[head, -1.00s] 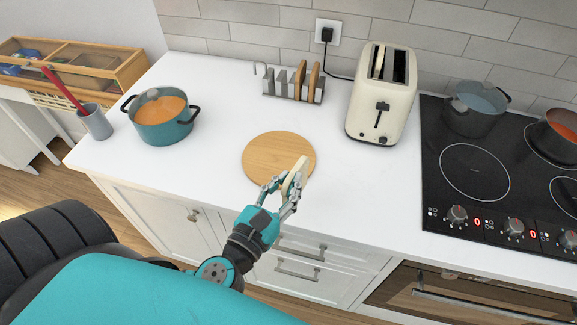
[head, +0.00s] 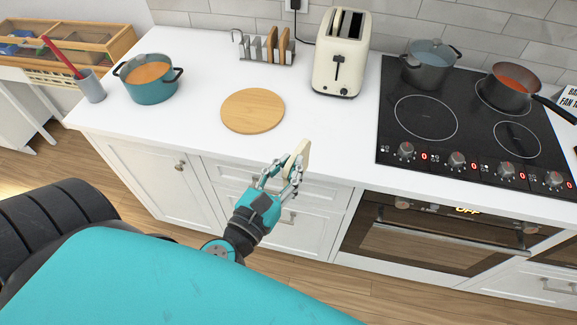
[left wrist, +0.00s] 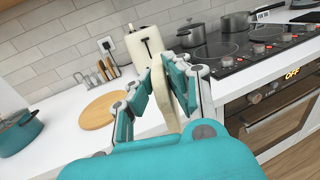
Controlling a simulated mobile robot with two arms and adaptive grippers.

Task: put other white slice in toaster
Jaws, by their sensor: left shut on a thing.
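My left gripper (head: 280,180) is shut on a white bread slice (head: 300,154), held upright between the fingers in front of the counter's front edge. The slice also shows in the left wrist view (left wrist: 164,100) between the finger pads. The cream toaster (head: 341,55) stands at the back of the counter, beyond and right of the slice. One white slice (head: 349,25) seems to stand in a toaster slot; the other slot looks dark. The toaster also shows in the left wrist view (left wrist: 146,48). My right gripper is not in view.
A round wooden board (head: 252,111) lies bare left of the toaster. A rack (head: 266,55) with brown slices stands behind it. A teal pot (head: 149,80) is at left. The black hob (head: 440,125) with pots is at right. Counter before the toaster is clear.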

